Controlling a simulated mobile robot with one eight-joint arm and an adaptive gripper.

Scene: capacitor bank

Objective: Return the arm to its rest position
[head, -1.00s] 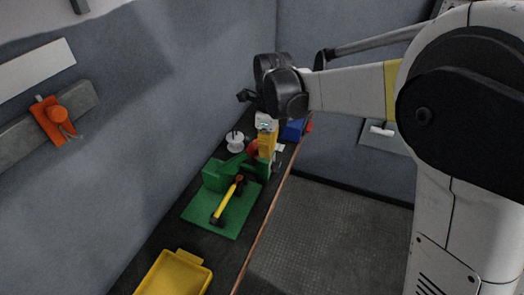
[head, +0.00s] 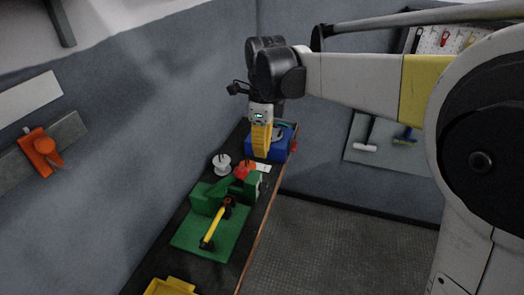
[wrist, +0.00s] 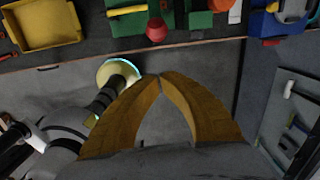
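My gripper (head: 262,153) hangs from my raised arm, pointing down, in the upper middle of the head view. In the wrist view its two yellow fingers (wrist: 160,77) meet at the tips with nothing between them, so it is shut and empty. In the wrist view the fingertips show against the grey floor, apart from the workbench edge. In the head view they overlap the blue bin (head: 281,146) behind them.
The dark workbench (head: 165,252) along the wall holds a green fixture (head: 234,189) with a yellow-handled tool (head: 213,228), a red knob (head: 243,171), a white spool (head: 221,165) and a yellow tray (head: 170,288). Floor (head: 325,240) to the right is clear.

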